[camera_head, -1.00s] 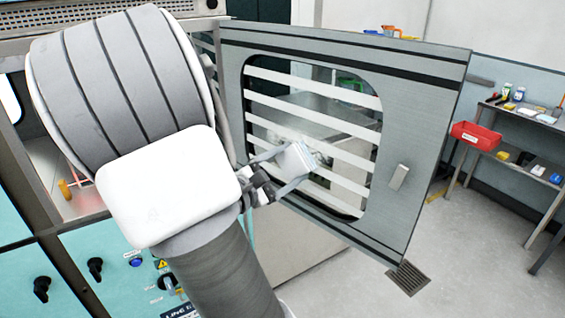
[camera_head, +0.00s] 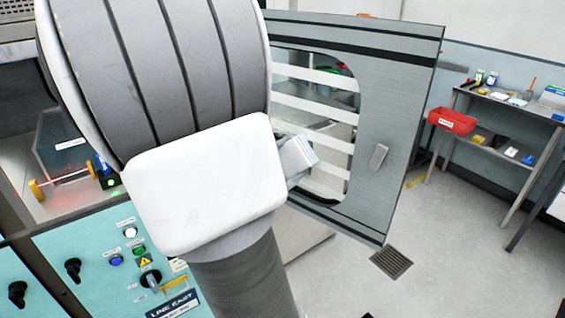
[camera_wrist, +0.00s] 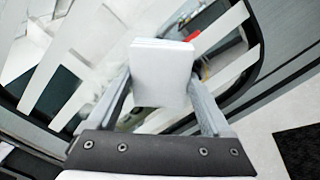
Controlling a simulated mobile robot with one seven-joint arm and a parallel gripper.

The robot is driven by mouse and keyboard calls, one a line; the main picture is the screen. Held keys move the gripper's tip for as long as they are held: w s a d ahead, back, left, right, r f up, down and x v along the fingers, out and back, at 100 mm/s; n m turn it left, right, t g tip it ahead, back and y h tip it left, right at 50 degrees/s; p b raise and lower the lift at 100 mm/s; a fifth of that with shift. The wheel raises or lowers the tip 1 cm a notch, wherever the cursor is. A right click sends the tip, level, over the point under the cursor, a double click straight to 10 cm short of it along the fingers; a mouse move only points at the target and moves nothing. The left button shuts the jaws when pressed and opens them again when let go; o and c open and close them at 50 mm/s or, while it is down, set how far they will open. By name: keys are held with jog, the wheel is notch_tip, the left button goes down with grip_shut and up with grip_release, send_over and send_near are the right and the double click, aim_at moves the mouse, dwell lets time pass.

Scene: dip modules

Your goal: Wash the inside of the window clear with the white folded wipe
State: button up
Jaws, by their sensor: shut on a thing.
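The window (camera_head: 345,100) is a rounded pane in an open grey door (camera_head: 392,110), crossed by slanting white bands. Its left part is hidden behind my arm in the head view. The white folded wipe (camera_head: 298,157) shows just right of my arm, in front of the window's lower part. In the wrist view my gripper (camera_wrist: 163,88) is shut on the wipe (camera_wrist: 160,62), its fingers on either side. The banded pane (camera_wrist: 100,45) lies behind the wipe there. I cannot tell whether the wipe touches the glass. Any remaining film on the glass is hard to make out.
A door handle (camera_head: 379,157) sits right of the window. A teal control panel (camera_head: 85,240) with knobs and buttons is at lower left, below an open chamber (camera_head: 30,175). A shelf unit with a red bin (camera_head: 452,121) stands at right. The floor by the drain (camera_head: 391,262) is clear.

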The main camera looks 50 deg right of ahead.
jog(key=shift+s+f+b, duration=0.25)
jog(key=shift+b, duration=0.5)
